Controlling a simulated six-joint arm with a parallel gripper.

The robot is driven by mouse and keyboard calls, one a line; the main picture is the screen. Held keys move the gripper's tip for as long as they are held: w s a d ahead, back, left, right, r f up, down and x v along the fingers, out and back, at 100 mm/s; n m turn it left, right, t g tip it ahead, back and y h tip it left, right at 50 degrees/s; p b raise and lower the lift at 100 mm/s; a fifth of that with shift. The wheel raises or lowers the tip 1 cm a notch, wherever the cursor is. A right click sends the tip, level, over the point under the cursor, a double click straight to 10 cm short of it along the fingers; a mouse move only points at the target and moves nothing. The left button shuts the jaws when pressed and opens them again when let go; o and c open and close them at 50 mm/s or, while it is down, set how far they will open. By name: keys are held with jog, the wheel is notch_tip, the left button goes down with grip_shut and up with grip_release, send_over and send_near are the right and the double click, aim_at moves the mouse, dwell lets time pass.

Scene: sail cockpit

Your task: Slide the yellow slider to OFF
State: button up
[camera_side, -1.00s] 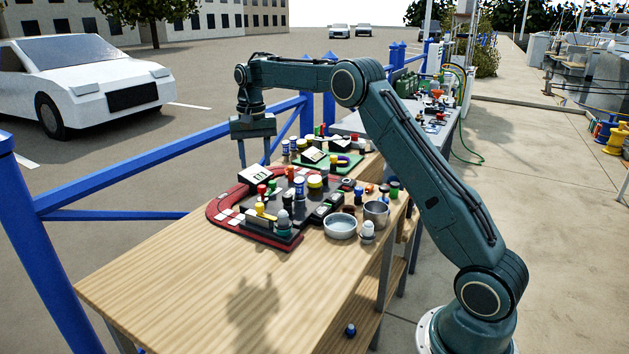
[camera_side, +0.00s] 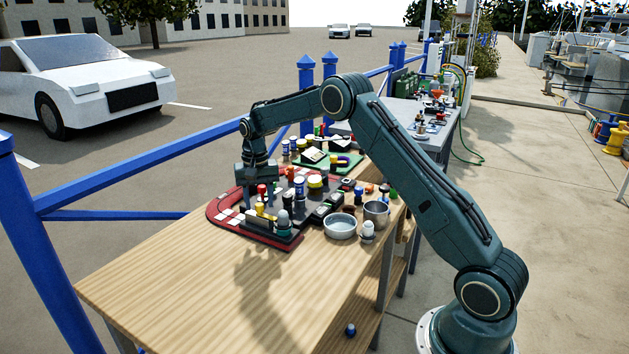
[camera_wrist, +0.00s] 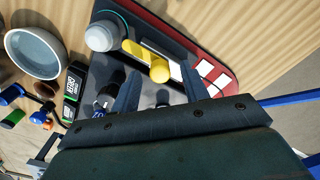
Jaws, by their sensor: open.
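The yellow slider (camera_side: 261,210) is on the dark, red-edged panel (camera_side: 222,213) on the wooden bench. In the wrist view the yellow slider (camera_wrist: 160,71) shows a round knob beside a yellow bar. My gripper (camera_side: 259,192) is low over the panel, behind the slider in the side view. In the wrist view my gripper (camera_wrist: 159,72) has its fingers apart, with the yellow knob framed between the tips. I cannot tell how high the tips are above the knob. No ON or OFF marking is readable.
A grey dome knob (camera_wrist: 102,36) is close to the slider. A red knob (camera_side: 262,190) and other controls crowd the panel. A bowl (camera_side: 340,226) and a metal cup (camera_side: 377,213) stand to its right. The bench front (camera_side: 190,280) is clear.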

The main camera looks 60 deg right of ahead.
jog(key=shift+f, duration=0.25)
grip_shut()
jog(key=shift+w, duration=1.5)
jog(key=shift+r, duration=0.1)
grip_release()
